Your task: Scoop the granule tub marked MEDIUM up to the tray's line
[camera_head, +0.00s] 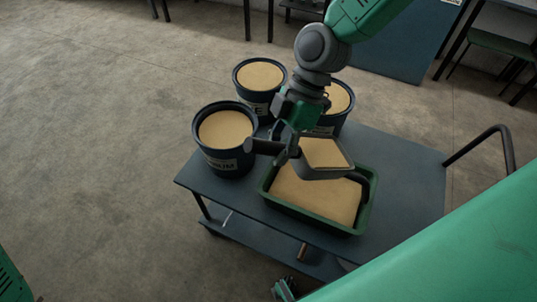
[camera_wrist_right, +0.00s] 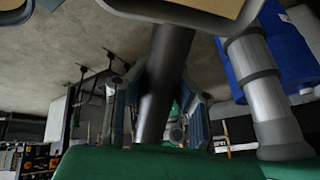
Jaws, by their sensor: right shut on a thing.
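The tub marked MEDIUM (camera_head: 222,140) stands at the cart's left corner, its label partly readable, with tan granules below its rim. The green tray (camera_head: 368,212) lies in front of my right arm, with tan granules spread across its floor; I cannot make out its line. My right gripper (camera_head: 287,146) is shut on the dark handle of a grey scoop (camera_head: 326,158). The scoop is over the tray's back part, with tan granules showing in it. In the right wrist view the handle (camera_wrist_right: 166,80) runs between the fingers. My left gripper is not clearly seen.
Two more granule tubs stand behind, one at the back left (camera_head: 260,78) and one at the back right (camera_head: 341,100), partly behind my arm. The dark cart top (camera_head: 410,175) is bare at right, with a handle rail (camera_head: 487,140) beyond.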

